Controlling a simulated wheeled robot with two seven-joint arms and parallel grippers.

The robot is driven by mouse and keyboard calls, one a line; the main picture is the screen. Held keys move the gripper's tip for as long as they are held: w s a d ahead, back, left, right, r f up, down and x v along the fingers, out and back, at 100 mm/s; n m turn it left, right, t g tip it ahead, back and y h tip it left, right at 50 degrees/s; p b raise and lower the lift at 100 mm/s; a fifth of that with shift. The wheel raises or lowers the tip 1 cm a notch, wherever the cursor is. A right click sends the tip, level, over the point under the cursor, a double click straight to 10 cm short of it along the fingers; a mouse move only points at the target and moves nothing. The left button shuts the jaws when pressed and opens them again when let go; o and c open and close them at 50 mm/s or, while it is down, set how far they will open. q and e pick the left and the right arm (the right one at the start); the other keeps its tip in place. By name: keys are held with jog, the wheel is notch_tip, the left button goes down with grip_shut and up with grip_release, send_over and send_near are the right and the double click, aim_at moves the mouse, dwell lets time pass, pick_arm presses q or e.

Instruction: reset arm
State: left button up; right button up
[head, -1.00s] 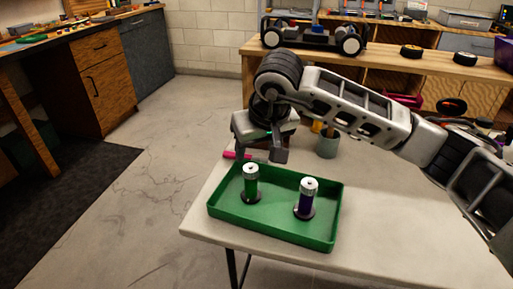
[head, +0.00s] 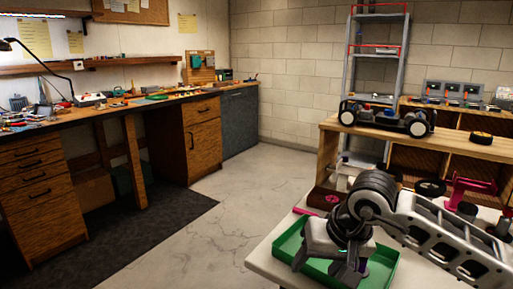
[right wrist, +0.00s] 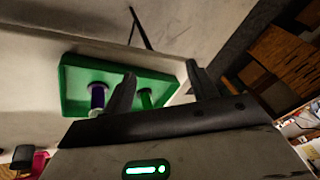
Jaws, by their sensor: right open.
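The green tray (head: 289,242) stands on the pale table at the lower right of the head view, partly covered by my right arm. It also shows in the right wrist view (right wrist: 75,108). There a purple cylinder (right wrist: 98,95) and a green cylinder (right wrist: 146,98) stand in it. In the head view the cylinders are mostly hidden behind my gripper. My right gripper (head: 327,268) is over the tray with its fingers apart and nothing between them. Its two fingers also show in the right wrist view (right wrist: 160,80). My left gripper is not in view.
A wheeled car chassis (head: 388,117) sits on the wooden shelf bench (head: 460,142) behind the table. A pink tool (head: 304,211) lies beside the tray. A long workbench (head: 120,110) runs along the left wall. The floor (head: 215,215) between is clear.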

jog(key=s+a+m+g+y, duration=0.55)
jog(key=s+a+y, duration=0.4)
jog(key=a, duration=0.35)
jog(key=s+a+r+m+t+y+p, duration=0.1)
jog(key=s+a+r+m+t+y, duration=0.2)
jog(key=r+m+y, duration=0.65)
jog(key=w+d+f+n+t+h, duration=0.2)
jog(key=d+f+n+t+h, duration=0.3)
jog(key=n, duration=0.6)
jog(key=w+d+f+n+t+h+p, duration=0.1)
jog(key=w+d+f+n+t+h, duration=0.2)
jog(key=n+t, duration=0.5)
jog(key=d+f+n+t+h, duration=0.3)
jog(key=d+n+t+h, duration=0.15)
jog(key=n, duration=0.85)
jog(key=s+d+f+m+g+h, duration=0.2)
jog(key=s+d+f+m+g, duration=0.1)
jog(key=s+f+m, duration=0.2)
jog(key=s+d+f+m+g+h, duration=0.3)
jog(key=s+f+m+g, duration=0.1)
jog(key=f+m, duration=0.6)
jog(key=shift+s+f+g+h, duration=0.35)
jog(key=shift+s+f, duration=0.15)
jog(key=shift+s, duration=0.1)
